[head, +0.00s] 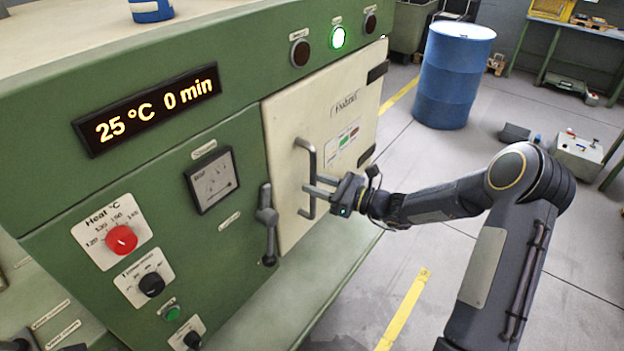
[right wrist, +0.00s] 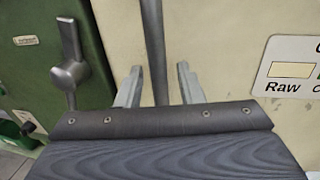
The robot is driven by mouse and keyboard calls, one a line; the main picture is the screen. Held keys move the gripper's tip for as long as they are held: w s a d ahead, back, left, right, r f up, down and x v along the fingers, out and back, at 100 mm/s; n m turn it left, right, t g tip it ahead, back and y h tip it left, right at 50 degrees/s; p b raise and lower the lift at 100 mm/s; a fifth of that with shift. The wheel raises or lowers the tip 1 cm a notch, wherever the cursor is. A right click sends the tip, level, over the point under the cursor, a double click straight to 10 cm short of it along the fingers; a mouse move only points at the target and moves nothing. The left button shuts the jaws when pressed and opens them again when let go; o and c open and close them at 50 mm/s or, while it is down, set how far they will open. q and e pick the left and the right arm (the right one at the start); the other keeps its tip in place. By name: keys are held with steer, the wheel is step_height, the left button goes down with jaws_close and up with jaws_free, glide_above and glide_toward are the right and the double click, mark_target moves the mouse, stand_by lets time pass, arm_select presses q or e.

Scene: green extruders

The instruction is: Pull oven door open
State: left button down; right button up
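The oven door (head: 340,95) is a cream panel on the green oven front, with black hinges at its right edge, and looks shut. Its grey vertical handle (head: 312,160) is near the door's left side. My right gripper (head: 312,187) is at the lower part of this handle. In the right wrist view its two fingers (right wrist: 158,75) are apart, one on each side of the handle bar (right wrist: 154,40), with visible gaps. A grey latch lever (head: 267,222) hangs downward just left of the door; it also shows in the right wrist view (right wrist: 70,65). My left gripper is not in view.
The green oven body (head: 235,120) carries a display (head: 150,108) reading 25 °C 0 min, a red heat knob (head: 121,239) and a lit green lamp (head: 338,37). A blue barrel (head: 454,75) stands beyond the door's hinge side. The floor before the door is clear apart from my right arm.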

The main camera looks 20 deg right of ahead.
steer(key=shift+w+a, duration=0.4)
steer(key=shift+a, duration=0.05)
jaws_close()
steer(key=shift+s+d, duration=0.1)
